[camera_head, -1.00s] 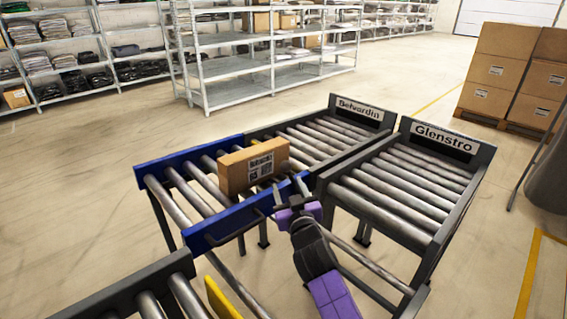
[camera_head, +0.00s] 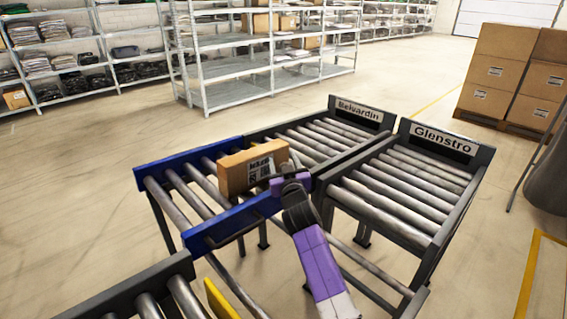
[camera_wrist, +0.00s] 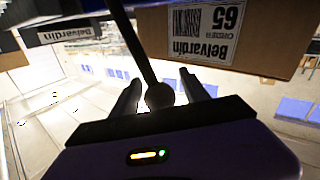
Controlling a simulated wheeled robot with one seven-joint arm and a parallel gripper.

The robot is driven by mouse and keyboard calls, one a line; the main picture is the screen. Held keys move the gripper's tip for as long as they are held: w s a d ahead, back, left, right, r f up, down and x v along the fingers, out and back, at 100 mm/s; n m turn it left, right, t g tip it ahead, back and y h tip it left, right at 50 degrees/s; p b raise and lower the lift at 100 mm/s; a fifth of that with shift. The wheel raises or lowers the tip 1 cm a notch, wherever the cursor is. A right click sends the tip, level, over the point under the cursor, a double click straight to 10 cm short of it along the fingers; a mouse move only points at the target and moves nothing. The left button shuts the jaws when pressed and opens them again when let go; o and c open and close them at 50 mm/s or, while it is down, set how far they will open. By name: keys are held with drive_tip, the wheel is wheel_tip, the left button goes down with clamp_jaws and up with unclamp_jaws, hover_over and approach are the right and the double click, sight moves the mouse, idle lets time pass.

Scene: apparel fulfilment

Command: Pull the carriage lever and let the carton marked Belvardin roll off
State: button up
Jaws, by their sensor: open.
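The brown carton (camera_head: 235,176) sits on the rollers of the blue-railed carriage (camera_head: 222,226), at its right end. In the wrist view the carton (camera_wrist: 285,45) has an upside-down label reading Belvardin and 65. The carriage lines up with the lane (camera_head: 318,140) signed Belvardin. My gripper (camera_head: 284,176) is at the carriage's near side, in front of the carton's right part. In the wrist view my gripper (camera_wrist: 160,78) is open, its fingers on either side of the dark lever (camera_wrist: 158,95) with a round knob. I cannot tell whether they touch it. The head view hides the lever behind my gripper.
A second roller lane (camera_head: 400,185) signed Glenstro stands right of the Belvardin lane. A dark-framed roller conveyor (camera_head: 120,290) with a yellow piece (camera_head: 222,300) is at the front left. Stacked cartons (camera_head: 497,75) stand at the back right. The Belvardin lane's rollers are clear.

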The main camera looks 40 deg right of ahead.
clamp_jaws()
idle(1.4)
